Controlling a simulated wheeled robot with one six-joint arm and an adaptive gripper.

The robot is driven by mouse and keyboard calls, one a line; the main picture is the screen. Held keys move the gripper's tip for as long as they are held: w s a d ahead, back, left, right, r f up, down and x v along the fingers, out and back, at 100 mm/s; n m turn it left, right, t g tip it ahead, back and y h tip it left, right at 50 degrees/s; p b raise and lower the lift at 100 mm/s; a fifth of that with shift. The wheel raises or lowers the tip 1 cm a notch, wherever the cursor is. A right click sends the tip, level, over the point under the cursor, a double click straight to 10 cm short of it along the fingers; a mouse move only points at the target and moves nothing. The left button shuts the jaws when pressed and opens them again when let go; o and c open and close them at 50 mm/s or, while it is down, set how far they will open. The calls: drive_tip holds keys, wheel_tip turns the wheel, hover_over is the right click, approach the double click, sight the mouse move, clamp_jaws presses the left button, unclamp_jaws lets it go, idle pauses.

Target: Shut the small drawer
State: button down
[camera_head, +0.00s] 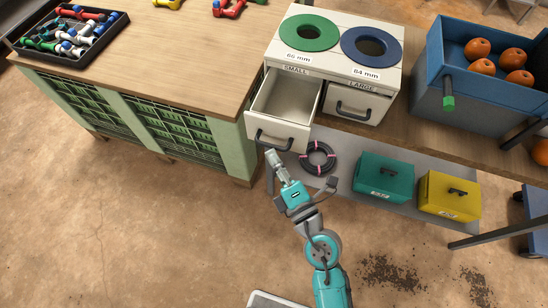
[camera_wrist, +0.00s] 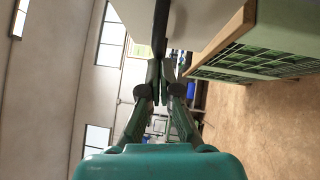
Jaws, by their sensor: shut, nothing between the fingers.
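The small drawer (camera_head: 284,105) is the left one of two in a white cabinet, under the label SMALL. It stands pulled out, and the part of its inside that I see is empty. Its dark handle (camera_head: 275,141) is on the front panel. My gripper (camera_head: 271,155) is just in front of and a little below that handle; I cannot tell whether it touches. In the wrist view my gripper (camera_wrist: 165,66) has its fingertips together with nothing between them. A dark bar, likely the handle (camera_wrist: 160,30), and the pale drawer front (camera_wrist: 135,17) show just beyond the fingertips.
The large drawer (camera_head: 355,103) beside it is shut. Green and blue rings (camera_head: 309,34) lie on the cabinet top. A wooden workbench (camera_head: 180,50) with green crates stands close on the left. A coiled hose (camera_head: 318,158) and teal box (camera_head: 384,177) lie on a low shelf.

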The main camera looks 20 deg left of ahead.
hover_over(294, 109)
drive_tip(key=s, duration=0.5)
drive_tip(key=shift+d, duration=0.3)
drive_tip(key=shift+w+r, duration=0.1)
drive_tip(key=shift+w, duration=0.3)
drive_tip(key=shift+d+r, duration=0.1)
